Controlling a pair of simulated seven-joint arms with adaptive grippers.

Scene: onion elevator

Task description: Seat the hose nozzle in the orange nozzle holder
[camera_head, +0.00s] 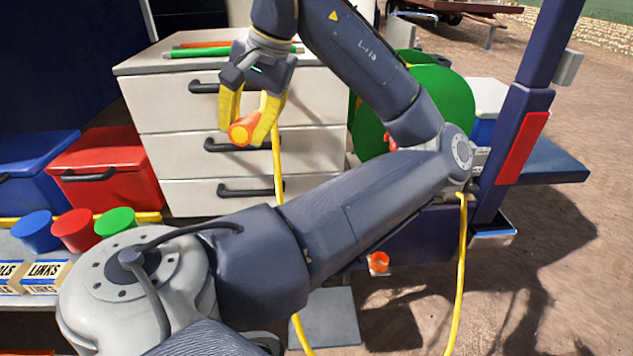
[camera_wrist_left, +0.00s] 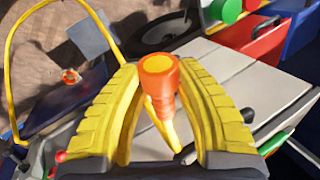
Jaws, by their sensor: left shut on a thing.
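My left gripper (camera_head: 246,128) is shut on the orange hose nozzle (camera_head: 241,131) and holds it in the air in front of the white drawer cabinet. In the left wrist view the nozzle (camera_wrist_left: 159,80) sits between the yellow fingers, its round mouth toward the camera. The yellow hose (camera_head: 277,160) trails from it. The orange nozzle holder (camera_head: 378,262) is a small ring on the dark blue frame, lower and to the right of the gripper. It also shows in the left wrist view (camera_wrist_left: 70,76), well apart from the nozzle. My right gripper is not in view.
The white drawer cabinet (camera_head: 170,112) with dark handles stands behind the gripper. A green hose reel (camera_head: 440,95) and a dark blue post (camera_head: 545,45) are at the right. Red (camera_head: 105,150) and blue (camera_head: 35,160) bins stand at the left. The hose loops down near the holder.

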